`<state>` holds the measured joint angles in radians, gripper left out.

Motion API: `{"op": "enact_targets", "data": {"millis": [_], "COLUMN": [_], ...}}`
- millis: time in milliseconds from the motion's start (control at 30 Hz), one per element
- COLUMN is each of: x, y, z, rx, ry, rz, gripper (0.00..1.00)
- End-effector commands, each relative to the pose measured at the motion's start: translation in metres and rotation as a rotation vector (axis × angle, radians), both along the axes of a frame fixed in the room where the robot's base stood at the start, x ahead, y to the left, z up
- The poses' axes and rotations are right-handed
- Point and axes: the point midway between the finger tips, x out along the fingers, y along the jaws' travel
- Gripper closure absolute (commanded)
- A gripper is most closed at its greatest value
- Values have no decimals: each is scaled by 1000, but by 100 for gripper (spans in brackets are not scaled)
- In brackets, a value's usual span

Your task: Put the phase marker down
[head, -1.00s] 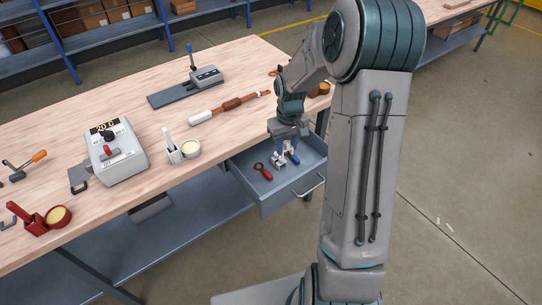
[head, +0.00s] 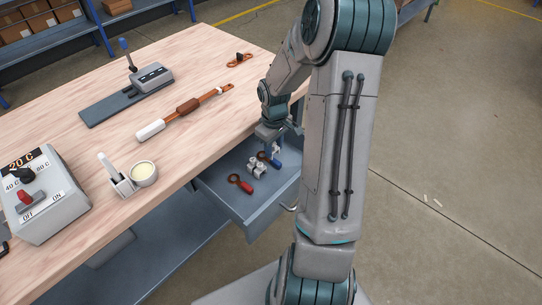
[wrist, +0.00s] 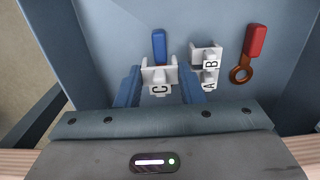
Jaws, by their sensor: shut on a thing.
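The phase marker is a small white clip lettered C (wrist: 159,88). In the wrist view it sits between the two blue fingers of my gripper (wrist: 161,76), which is shut on it. In the head view my gripper (head: 277,134) points down over the open grey drawer (head: 252,206); the held marker is hard to make out there. I cannot tell whether it touches the drawer floor. Two similar white markers, B (wrist: 207,57) and A (wrist: 209,80), lie just to the right of it in the wrist view.
The drawer also holds a blue-handled tool (wrist: 159,45) just beyond the held marker and a red-handled tool with a brown ring (wrist: 255,42). On the workbench (head: 95,145) stand a grey control box (head: 48,205) and a white cup (head: 143,174). Drawer floor shows bare around them.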

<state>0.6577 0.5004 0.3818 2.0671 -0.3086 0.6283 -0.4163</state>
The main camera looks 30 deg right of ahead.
Motion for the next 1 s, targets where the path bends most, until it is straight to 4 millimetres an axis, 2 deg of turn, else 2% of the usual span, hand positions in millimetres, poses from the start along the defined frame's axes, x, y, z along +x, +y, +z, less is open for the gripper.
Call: {"op": "enact_targets", "data": {"millis": [333, 700, 733, 767, 1000], "x": [0, 0, 0, 0, 0], "y": [0, 0, 0, 0, 0], "z": [-39, -45, -44, -44, -43], "rx": [1, 0, -1, -1, -1], "ry": [1, -1, -1, -1, -1], "rz": [-1, -2, -2, -2, -2], "gripper": [87, 87, 63, 56, 56]}}
